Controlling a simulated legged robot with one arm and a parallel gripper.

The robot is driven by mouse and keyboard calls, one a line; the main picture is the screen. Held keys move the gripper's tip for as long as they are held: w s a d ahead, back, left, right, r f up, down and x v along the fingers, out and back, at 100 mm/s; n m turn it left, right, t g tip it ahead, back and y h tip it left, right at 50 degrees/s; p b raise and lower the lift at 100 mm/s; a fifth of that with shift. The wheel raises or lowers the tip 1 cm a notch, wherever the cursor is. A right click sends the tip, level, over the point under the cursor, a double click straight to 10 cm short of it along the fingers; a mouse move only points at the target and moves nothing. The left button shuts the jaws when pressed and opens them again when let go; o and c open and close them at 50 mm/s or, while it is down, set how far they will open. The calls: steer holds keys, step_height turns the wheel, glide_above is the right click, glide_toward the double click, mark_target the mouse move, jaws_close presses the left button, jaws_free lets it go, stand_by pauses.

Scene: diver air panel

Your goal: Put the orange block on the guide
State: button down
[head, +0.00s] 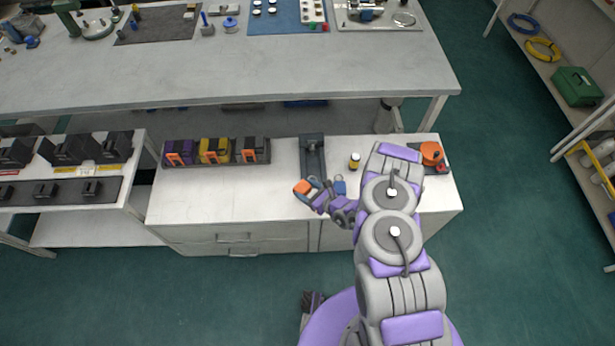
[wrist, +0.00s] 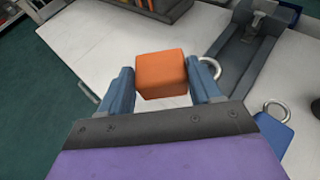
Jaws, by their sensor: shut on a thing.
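The orange block (head: 302,187) is held between the two fingers of my gripper (head: 306,188), near the front of the white cabinet top. In the wrist view the orange block (wrist: 162,74) sits between the blue-grey fingertips of my gripper (wrist: 163,88). Whether it touches the surface below cannot be told. The guide, seemingly the dark grey channel (head: 312,158), lies on the cabinet top just behind my gripper. In the wrist view the guide (wrist: 236,60) is at the upper right, apart from the block, with a metal fitting at its far end.
A blue block with a ring (head: 340,187) sits close to the right of my gripper; it also shows in the wrist view (wrist: 272,132). A small yellow-banded jar (head: 354,161) stands behind it. A rack of purple, yellow and black units (head: 216,152) is at the back left. Clear white surface (head: 220,200) lies to the left.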

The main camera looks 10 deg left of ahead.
steer(key=s+f, duration=0.1)
steer(key=s, duration=0.1)
steer(key=shift+s+a+f, duration=0.2)
steer(key=shift+s+f, duration=0.15)
steer(key=shift+f, duration=0.05)
steer(key=shift+a+f, duration=0.1)
steer(key=shift+a, duration=0.1)
steer(key=b, duration=0.3)
glide_above(283, 182)
steer(key=shift+d+f, duration=0.1)
steer(key=shift+f, duration=0.6)
steer(key=shift+w+f, duration=0.1)
steer(key=shift+f, duration=0.15)
steer(key=shift+f+b, duration=0.55)
steer(key=shift+f, duration=1)
steer(key=shift+c, duration=1)
jaws_free()
